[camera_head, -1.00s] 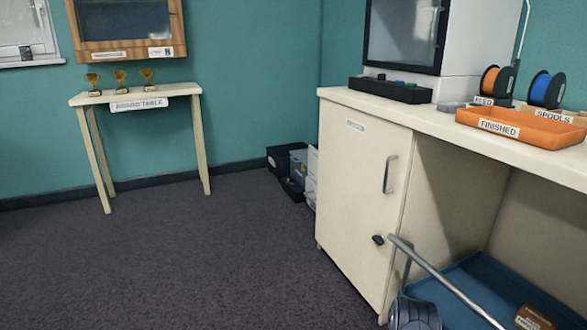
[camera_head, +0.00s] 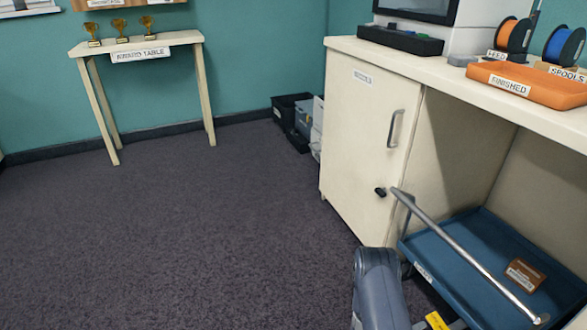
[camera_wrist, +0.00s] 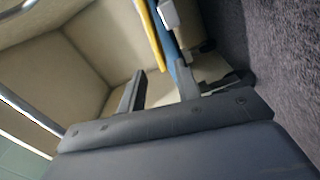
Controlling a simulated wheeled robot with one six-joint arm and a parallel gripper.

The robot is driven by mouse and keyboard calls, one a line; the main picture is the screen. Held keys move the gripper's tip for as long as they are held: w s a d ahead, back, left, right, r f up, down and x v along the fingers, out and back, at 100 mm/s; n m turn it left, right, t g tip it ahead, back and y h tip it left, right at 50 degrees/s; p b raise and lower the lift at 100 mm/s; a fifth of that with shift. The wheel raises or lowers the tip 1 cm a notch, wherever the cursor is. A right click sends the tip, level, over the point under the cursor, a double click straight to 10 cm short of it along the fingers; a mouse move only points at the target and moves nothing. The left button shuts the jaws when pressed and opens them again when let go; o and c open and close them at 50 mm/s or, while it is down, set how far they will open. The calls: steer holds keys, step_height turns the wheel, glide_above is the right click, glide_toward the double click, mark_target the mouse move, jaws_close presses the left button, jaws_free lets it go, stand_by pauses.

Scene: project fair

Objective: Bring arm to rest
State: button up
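My gripper (camera_wrist: 161,68) shows in the wrist view with its two dark fingers apart and nothing seen between them. Behind the fingers are beige panels, a yellow strip (camera_wrist: 150,35) and a blue edge beside it. In the head view, a grey-blue part of my arm (camera_head: 380,292) rises at the bottom, in front of the blue trolley's left side. My gripper's fingers are not visible in the head view.
A blue trolley (camera_head: 440,268) with a metal handle and a brown box (camera_head: 524,275) stands under the bench at right. A cream cabinet (camera_head: 362,150) is beside it. An orange tray (camera_head: 535,88) is on top. Carpet (camera_head: 190,240) is clear at left, before the award table (camera_head: 180,38).

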mark_target(435, 318)
steer(key=b+x, duration=0.2)
steer(key=x, duration=0.5)
steer(key=shift+d+f, duration=0.15)
steer(key=shift+d, duration=0.15)
steer(key=shift+w+d, duration=0.15)
steer(key=shift+w, duration=0.05)
steer(key=shift+f+n, duration=0.2)
steer(key=shift+n, duration=0.45)
steer(key=shift+f+n, duration=0.2)
steer(key=shift+n, duration=0.45)
